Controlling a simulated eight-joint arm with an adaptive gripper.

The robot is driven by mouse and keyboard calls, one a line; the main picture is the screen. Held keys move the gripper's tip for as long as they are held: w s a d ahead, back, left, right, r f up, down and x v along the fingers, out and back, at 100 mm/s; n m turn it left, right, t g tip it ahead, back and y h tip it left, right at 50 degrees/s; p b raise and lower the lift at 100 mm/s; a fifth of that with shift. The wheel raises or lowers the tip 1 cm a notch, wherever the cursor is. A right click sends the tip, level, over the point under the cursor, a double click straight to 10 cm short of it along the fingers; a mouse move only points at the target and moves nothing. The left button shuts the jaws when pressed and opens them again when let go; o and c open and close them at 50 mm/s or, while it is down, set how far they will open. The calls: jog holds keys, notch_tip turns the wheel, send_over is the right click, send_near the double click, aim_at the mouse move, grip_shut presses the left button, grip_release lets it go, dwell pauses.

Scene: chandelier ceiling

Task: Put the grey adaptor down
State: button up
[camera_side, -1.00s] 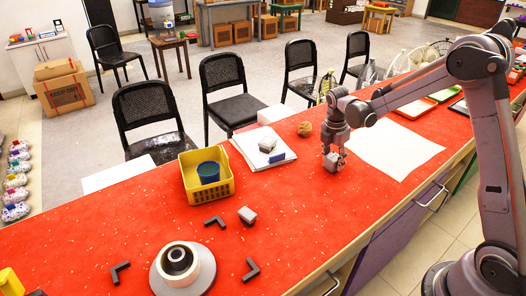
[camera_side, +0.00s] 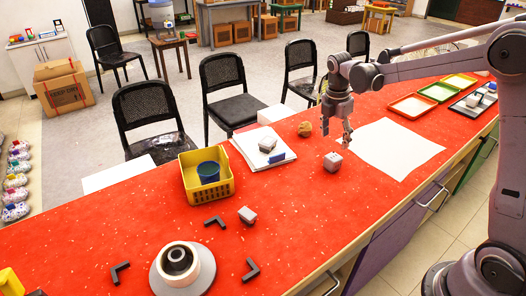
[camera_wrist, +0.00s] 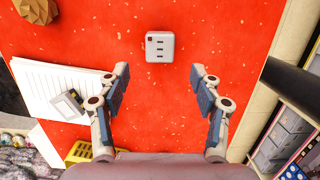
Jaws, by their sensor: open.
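The grey adaptor (camera_side: 333,161), a small pale cube with dark slots, sits on the red tabletop (camera_side: 290,205). It also shows in the wrist view (camera_wrist: 160,46), top centre, with a dark reddish mark at one corner. My gripper (camera_side: 337,132) is above the adaptor, apart from it. In the wrist view my gripper (camera_wrist: 160,85) has its two fingers spread wide with nothing between them, and the adaptor lies beyond the fingertips.
A white sheet (camera_side: 395,145) lies right of the adaptor. A notepad (camera_side: 248,153) with a grey block (camera_side: 267,144), a brown lump (camera_side: 304,129) and a yellow basket (camera_side: 226,188) lie left. Another grey block (camera_side: 247,215) is nearer the front. Trays (camera_side: 412,106) stand far right.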

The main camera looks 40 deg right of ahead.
jog(key=s+a+r+m+t, duration=0.3)
jog(key=s+a+r+m, duration=0.4)
jog(key=s+r+m, duration=0.15)
jog(key=s+a+f+m+t+y, duration=0.1)
jog(key=s+a+m+t, duration=0.1)
jog(key=s+m, duration=0.2)
jog(key=s+a+f+m+t, duration=0.2)
jog(key=s+a+m, duration=0.1)
jog(key=s+m, duration=0.2)
jog(key=shift+a+f+y, duration=0.25)
jog(key=shift+a+y, duration=0.05)
jog(key=shift+y, duration=0.1)
